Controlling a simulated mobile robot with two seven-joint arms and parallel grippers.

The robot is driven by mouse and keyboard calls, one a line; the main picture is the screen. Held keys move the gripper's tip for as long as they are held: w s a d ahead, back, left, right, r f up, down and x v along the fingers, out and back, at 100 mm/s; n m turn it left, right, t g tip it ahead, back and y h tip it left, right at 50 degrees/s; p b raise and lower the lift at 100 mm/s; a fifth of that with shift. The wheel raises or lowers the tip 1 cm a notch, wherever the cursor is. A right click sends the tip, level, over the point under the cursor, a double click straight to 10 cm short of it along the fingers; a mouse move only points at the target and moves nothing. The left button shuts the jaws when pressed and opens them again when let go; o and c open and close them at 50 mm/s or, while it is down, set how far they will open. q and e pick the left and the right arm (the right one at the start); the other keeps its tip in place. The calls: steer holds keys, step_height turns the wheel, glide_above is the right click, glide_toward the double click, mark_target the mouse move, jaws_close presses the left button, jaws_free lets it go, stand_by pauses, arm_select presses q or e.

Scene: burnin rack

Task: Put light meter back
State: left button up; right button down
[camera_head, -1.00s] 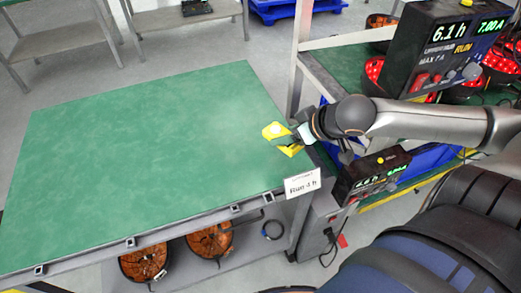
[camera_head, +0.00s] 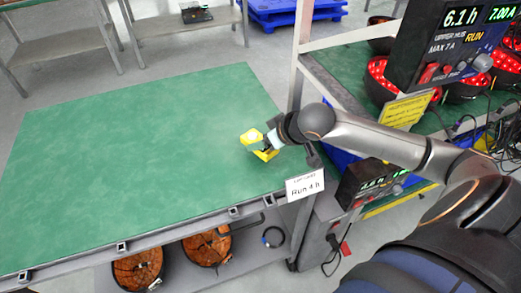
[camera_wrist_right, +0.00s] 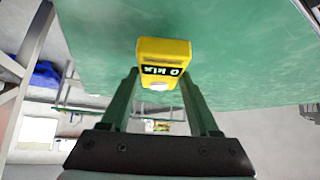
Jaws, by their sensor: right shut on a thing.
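The light meter (camera_head: 252,137) is a small yellow box with a pale round dome. My right gripper (camera_head: 268,147), whose arm comes in from the right, is shut on it over the right part of the green table (camera_head: 130,150). In the right wrist view the light meter (camera_wrist_right: 163,52) is at the fingertips of my right gripper (camera_wrist_right: 160,85), with its dark display reading "0 klx" upside down. I cannot tell whether the meter touches the table top. My left gripper is not in view.
A "Run 4 h" card (camera_head: 305,187) hangs at the table's front right corner. A rack with red-lit lamps (camera_head: 465,88) and a power supply (camera_head: 450,45) reading 6.1 h and 7.00 A stands at the right. The table top is otherwise clear.

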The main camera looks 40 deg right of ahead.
steer(key=shift+w+f, duration=0.2)
step_height(320, 180, down, 3)
steer(key=shift+a+f+b, duration=0.15)
steer(key=shift+b, duration=0.2)
steer(key=shift+w, duration=0.1)
steer(key=shift+f, duration=0.1)
steer(key=shift+c, duration=0.6)
jaws_free()
